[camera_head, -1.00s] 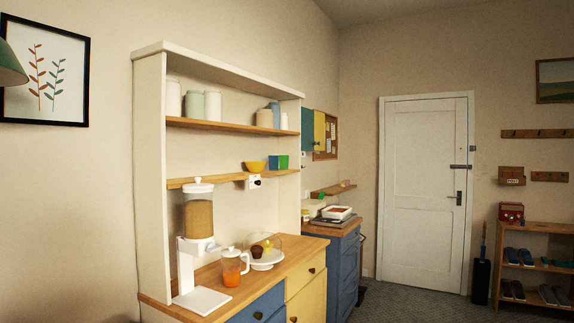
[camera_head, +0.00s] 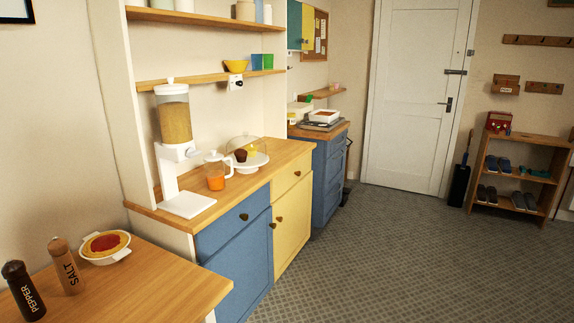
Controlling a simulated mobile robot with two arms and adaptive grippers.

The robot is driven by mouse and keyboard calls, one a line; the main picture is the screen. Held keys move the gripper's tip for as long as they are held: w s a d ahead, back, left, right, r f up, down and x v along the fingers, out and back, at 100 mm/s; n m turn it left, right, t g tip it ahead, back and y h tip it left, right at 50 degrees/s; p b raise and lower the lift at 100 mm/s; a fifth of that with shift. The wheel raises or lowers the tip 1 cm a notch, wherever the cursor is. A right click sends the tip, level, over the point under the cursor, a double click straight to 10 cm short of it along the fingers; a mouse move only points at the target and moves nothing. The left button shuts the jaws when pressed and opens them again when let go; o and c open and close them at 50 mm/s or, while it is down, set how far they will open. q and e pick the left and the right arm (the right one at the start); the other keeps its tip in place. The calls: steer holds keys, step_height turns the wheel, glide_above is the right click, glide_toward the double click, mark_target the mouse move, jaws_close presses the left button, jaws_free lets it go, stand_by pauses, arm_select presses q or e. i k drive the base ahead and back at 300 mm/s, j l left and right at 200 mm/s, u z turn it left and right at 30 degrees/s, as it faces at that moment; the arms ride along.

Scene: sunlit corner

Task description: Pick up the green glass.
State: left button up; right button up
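A small green glass (camera_head: 268,62) stands upright at the right end of the lower wooden shelf (camera_head: 205,80) of the white hutch. A blue glass (camera_head: 256,63) stands directly to its left, and a yellow bowl (camera_head: 236,67) is further left on the same shelf. Neither of my grippers is in view.
Below the shelf, the wooden counter (camera_head: 208,197) holds a cereal dispenser (camera_head: 174,125), a jug of orange drink (camera_head: 216,172) and a domed cake stand (camera_head: 250,162). A table (camera_head: 150,285) with salt, pepper and a pie is at lower left. The floor (camera_head: 360,260) to the right is clear.

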mark_target(268, 59)
steer(key=i+l+z, duration=0.1)
steer(key=i+z, duration=0.3)
steer(key=i, duration=1.55)
steer(key=i+l+u, duration=0.1)
steer(key=i+u, duration=0.35)
steer(key=i+l+u, duration=0.3)
steer(key=i+u, duration=0.15)
steer(key=i+l+u, duration=0.45)
